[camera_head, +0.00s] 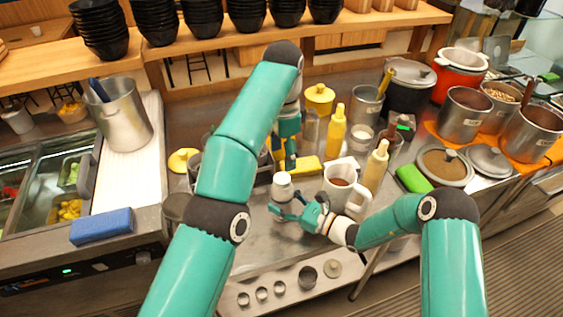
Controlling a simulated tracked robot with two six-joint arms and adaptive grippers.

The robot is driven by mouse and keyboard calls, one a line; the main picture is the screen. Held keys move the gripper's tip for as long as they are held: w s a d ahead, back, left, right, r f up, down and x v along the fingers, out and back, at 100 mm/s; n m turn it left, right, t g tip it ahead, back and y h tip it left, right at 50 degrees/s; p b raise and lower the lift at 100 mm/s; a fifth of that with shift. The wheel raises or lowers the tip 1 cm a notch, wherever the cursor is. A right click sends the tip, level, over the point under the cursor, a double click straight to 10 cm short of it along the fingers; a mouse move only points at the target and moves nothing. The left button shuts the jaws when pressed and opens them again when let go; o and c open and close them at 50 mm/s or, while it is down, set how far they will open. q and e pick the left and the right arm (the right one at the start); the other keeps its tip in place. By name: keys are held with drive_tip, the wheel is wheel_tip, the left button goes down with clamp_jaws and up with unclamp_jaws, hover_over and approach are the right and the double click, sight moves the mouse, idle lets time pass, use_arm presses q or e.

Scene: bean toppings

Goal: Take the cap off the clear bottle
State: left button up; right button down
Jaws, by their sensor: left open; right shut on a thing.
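The clear bottle (283,200) stands on the steel counter near its front edge, with a white cap (282,180) on its top. My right gripper (285,211) reaches in from the right, low down, and is shut on the bottle's body below the cap. My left gripper (286,163) hangs fingers-down just behind and above the cap, open and apparently apart from it. The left arm covers part of the counter to the left. The bottle's lower part is partly hidden by the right gripper's fingers.
A white jug (342,184) with brown content stands close right of the bottle. A cream squeeze bottle (376,166) and a yellow one (335,131) stand behind. A green sponge (411,179) lies right; a blue sponge (101,226) lies left. Pots crowd the right.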

sight(282, 178)
use_arm(q)
drive_tip(key=m, duration=0.6)
drive_tip(key=shift+w+d+f+m, duration=0.1)
drive_tip(key=shift+f+m, duration=0.05)
drive_tip(key=shift+m, duration=0.15)
drive_tip(key=m, duration=0.6)
drive_tip(key=shift+f+m, duration=0.15)
drive_tip(key=shift+m, duration=0.15)
drive_tip(key=m, duration=1)
drive_tip(key=shift+m, duration=0.5)
drive_tip(key=shift+r, duration=0.2)
drive_tip(key=shift+f, duration=3.9)
